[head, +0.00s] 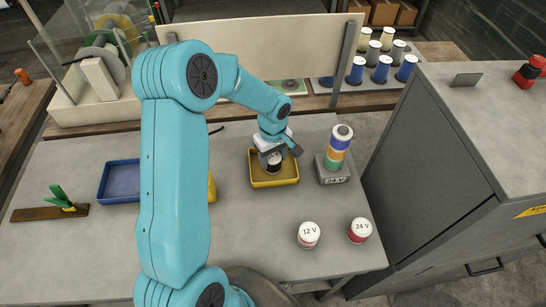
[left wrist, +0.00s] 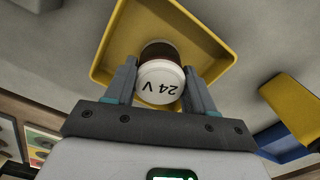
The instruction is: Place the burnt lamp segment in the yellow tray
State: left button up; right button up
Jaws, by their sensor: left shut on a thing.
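My left gripper (head: 272,153) is shut on the burnt lamp segment (head: 273,166), a short cylinder with a dark body and a white cap. In the left wrist view the cap of the segment (left wrist: 160,88) reads "24 V" between the two fingers (left wrist: 160,84). The yellow tray (head: 275,183) lies on the grey table, and the segment is over or within its outline. I cannot tell whether the segment touches the tray floor. The tray also shows behind the segment in the left wrist view (left wrist: 112,45). My right gripper is not in view.
A lamp stack (head: 338,146) with green, orange and blue segments stands on a grey "24 V" base right of the tray. Two loose segments, "12 V" (head: 308,235) and "24 V" (head: 359,230), stand in front. A blue tray (head: 119,182) lies left; a grey cabinet (head: 425,170) stands right.

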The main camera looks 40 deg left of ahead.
aim_at(273, 155)
pick_arm(q)
jog(key=shift+f, duration=0.15)
jog(key=o, duration=1)
jog(key=shift+w, duration=0.1)
jog(key=shift+r, duration=0.25)
notch_tip(273, 155, up, 12)
jog(key=p, duration=0.6)
